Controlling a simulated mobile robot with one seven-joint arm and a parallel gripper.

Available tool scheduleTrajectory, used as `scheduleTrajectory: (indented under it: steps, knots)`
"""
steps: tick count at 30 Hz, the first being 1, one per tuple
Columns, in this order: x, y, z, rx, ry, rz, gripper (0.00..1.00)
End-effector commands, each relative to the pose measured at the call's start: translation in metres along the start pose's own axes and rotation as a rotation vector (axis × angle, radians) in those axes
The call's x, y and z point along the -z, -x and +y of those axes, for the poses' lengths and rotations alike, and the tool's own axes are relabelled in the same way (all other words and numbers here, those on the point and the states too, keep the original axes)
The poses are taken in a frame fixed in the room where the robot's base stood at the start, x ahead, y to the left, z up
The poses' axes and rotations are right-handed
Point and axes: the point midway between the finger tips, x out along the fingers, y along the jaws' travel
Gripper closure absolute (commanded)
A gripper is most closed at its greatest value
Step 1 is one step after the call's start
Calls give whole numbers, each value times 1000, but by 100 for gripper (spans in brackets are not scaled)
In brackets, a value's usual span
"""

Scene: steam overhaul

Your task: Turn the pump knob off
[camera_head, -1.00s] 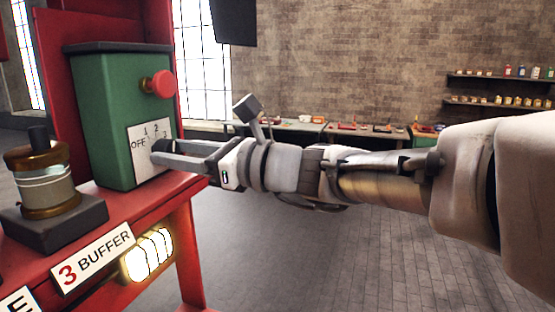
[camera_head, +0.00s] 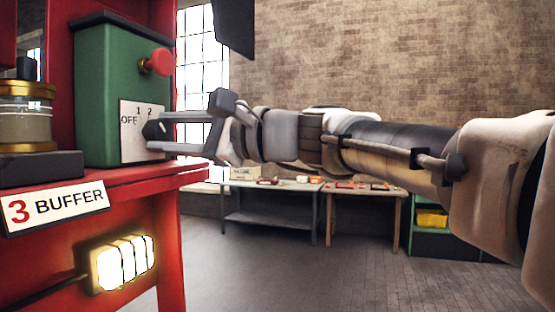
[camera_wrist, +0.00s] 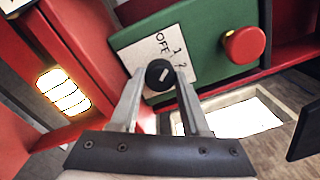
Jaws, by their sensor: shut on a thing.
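The pump knob (camera_wrist: 158,74) is a small round black dial with a white mark. It sits on a white plate (camera_wrist: 158,50) lettered OFF, 1, 2 on the green box (camera_head: 125,80). In the wrist view the white mark slants up and right, roughly toward the 2. My gripper (camera_wrist: 158,76) is shut on the knob, with one finger on each side.
A red mushroom button (camera_head: 160,62) juts out above the plate. A brass-and-glass fitting (camera_head: 26,115) stands left of the green box on the red bench (camera_head: 180,177). A lit lamp (camera_head: 122,262) is below. Open floor (camera_head: 330,270) lies to the right, with worktables (camera_head: 268,188) behind.

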Motion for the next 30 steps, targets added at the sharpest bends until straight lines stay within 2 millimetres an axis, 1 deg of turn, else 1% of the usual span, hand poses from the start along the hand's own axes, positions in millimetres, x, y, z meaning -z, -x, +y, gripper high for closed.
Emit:
scheduleTrajectory:
  steps: [1,6,15,21,30]
  knots:
    - [3,0,5,1,43,-2,100]
    - [2,0,4,0,169,-6,100]
    - [1,0,1,0,311,-10,100]
    - [1,0,0,0,349,-12,100]
    - [0,0,0,0,358,-12,100]
